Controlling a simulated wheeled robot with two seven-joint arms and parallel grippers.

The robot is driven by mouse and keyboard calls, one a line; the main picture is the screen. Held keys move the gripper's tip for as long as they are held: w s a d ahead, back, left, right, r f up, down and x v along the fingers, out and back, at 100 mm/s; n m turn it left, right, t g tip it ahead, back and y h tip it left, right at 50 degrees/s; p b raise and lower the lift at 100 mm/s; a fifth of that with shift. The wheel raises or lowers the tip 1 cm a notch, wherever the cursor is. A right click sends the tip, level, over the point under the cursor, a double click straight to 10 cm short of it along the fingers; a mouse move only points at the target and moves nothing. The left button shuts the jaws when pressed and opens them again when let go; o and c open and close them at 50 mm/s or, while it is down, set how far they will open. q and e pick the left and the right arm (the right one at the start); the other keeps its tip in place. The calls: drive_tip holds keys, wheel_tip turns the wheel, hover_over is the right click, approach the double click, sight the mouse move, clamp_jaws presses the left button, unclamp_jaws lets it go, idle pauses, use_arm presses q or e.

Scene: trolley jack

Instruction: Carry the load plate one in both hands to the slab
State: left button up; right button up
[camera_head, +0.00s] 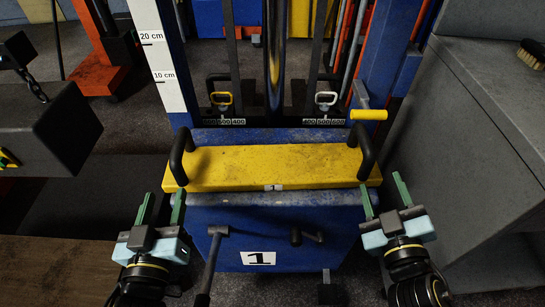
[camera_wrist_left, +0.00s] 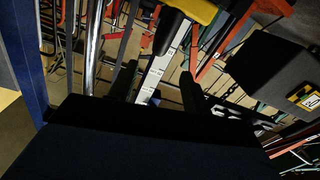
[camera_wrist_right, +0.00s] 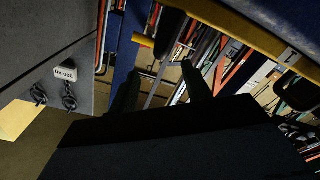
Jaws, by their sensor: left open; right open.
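The load plate one (camera_head: 270,166) is a long yellow plate with a "1" mark on its front edge. It lies on a blue stand (camera_head: 285,215) in the head view. A black handle rises at its left end (camera_head: 180,152) and another at its right end (camera_head: 366,150). My left gripper (camera_head: 162,206) is open and empty, in front of the left handle. My right gripper (camera_head: 384,192) is open and empty, in front of and right of the right handle. The plate's yellow edge shows in the left wrist view (camera_wrist_left: 197,9) and right wrist view (camera_wrist_right: 245,28). I cannot tell which surface is the slab.
A grey block on a chain (camera_head: 45,135) hangs at the left. A grey cabinet (camera_head: 475,130) stands close on the right, with a brush (camera_head: 531,54) on top. A yellow-ended lever (camera_head: 369,114) juts out behind the plate. Brown flooring (camera_head: 60,270) lies at lower left.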

sight(177, 145)
use_arm(q)
drive_tip(key=w, duration=1.3)
drive_tip(key=shift+w+a, duration=0.15)
drive_tip(key=shift+a, duration=0.05)
use_arm(e)
drive_tip(key=w, duration=1.3)
drive_tip(key=shift+w+a, duration=0.15)
drive_tip(key=shift+a, duration=0.1)
use_arm(q)
clamp_jaws()
use_arm(e)
clamp_jaws()
use_arm(q)
drive_tip(key=shift+r, duration=0.35)
use_arm(e)
drive_tip(key=shift+r, duration=0.3)
